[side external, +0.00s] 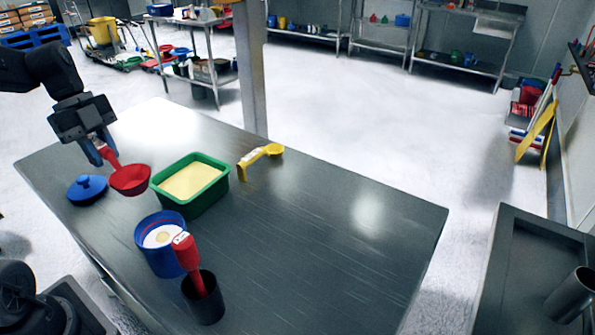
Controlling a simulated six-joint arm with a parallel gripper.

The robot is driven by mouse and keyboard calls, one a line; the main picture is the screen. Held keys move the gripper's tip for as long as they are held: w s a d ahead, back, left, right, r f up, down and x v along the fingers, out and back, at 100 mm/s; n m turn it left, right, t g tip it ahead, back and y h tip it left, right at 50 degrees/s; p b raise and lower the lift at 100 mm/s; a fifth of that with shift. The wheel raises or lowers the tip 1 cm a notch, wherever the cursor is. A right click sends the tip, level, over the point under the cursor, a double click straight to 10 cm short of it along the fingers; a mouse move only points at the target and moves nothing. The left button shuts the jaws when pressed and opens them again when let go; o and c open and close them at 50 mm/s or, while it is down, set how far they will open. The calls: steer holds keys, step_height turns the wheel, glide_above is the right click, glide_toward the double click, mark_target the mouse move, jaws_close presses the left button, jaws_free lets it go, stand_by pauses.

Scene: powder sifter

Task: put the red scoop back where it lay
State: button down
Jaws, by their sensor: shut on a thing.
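The red scoop (130,180) is held in my gripper (103,155), at the left of the side external view. My gripper is shut on the scoop's handle. The scoop's bowl hangs in the air over the table, between the blue lid and the green tub. What is inside the bowl cannot be made out.
A green tub (206,199) of pale yellow powder is just right of the scoop. The table's right half (340,225) is clear.

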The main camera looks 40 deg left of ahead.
stand_by(0.4)
steer(key=w+d+f+n+t, duration=0.1)
steer(key=w+f+n, duration=0.15)
steer(key=w, duration=0.75)
steer(key=w+d+f+n+t, duration=0.1)
steer(key=w+n, duration=0.2)
steer(key=w, duration=0.7)
steer(key=w+d+f+n+t+y, duration=0.1)
steer(key=w+d+f+n, duration=0.3)
steer(key=w, duration=0.3)
steer(key=w+d+f+n+t+y, duration=0.1)
steer(key=w+d+f+n, duration=0.15)
steer(key=w+d, duration=0.5)
steer(key=shift+m, duration=0.4)
steer(key=shift+a+f, duration=0.2)
steer(key=shift+f, duration=0.9)
steer(key=shift+a+f, duration=0.15)
steer(key=shift+f, duration=1)
steer(key=shift+a+f, duration=0.2)
steer(key=shift+f, duration=0.9)
steer(key=shift+f, duration=0.65)
steer(key=c, duration=0.9)
jaws_free()
steer(key=shift+c, duration=0.2)
